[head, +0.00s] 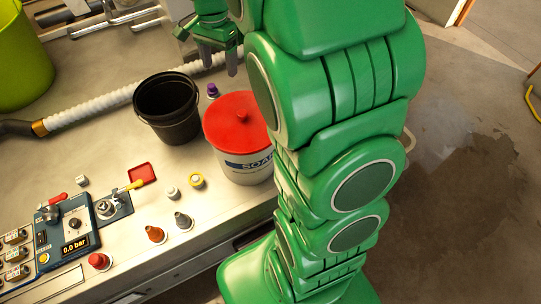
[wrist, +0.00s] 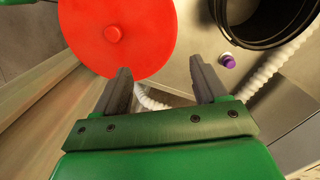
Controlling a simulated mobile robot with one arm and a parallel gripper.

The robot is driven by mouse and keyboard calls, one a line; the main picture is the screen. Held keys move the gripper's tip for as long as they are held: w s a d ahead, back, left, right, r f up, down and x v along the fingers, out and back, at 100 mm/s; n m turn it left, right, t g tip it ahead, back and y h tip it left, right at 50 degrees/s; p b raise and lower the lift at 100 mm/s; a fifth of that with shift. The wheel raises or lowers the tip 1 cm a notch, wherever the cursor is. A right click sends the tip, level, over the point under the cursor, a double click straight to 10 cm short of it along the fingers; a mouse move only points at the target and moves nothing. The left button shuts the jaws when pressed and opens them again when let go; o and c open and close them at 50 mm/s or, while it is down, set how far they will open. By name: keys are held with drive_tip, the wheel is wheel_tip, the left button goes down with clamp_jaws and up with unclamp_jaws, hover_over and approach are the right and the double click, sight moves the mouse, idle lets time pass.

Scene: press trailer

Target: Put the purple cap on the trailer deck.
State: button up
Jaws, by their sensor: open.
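The purple cap (head: 212,88) is small and sits on the grey trailer deck (head: 100,155), between the black bucket and the red-lidded bucket. It tops a small pale piece. In the wrist view the purple cap (wrist: 229,61) shows beyond the right fingertip, near the black bucket's rim. My gripper (head: 226,62) is above the deck, behind the red-lidded bucket. In the wrist view my gripper (wrist: 160,80) has its two fingers spread apart with nothing between them. The cap is apart from the fingers.
A black bucket (head: 167,112) and a white soap bucket with a red lid (head: 238,120) stand close to the cap. A white corrugated hose (head: 95,108) runs behind. A control panel (head: 68,236), a red square tray (head: 142,174) and several small fittings lie at the front left.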

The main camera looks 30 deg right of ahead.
drive_tip(key=s+a+r+n, duration=0.1)
drive_tip(key=s+n, duration=0.4)
drive_tip(key=s, duration=1.1)
drive_tip(key=s+a+r+n+g, duration=0.1)
drive_tip(key=s+n, duration=0.5)
drive_tip(key=s, duration=1)
drive_tip(key=shift+s+a+r+n+h, duration=0.2)
drive_tip(key=shift+a+r+n+h, duration=0.1)
drive_tip(key=shift+a, duration=0.3)
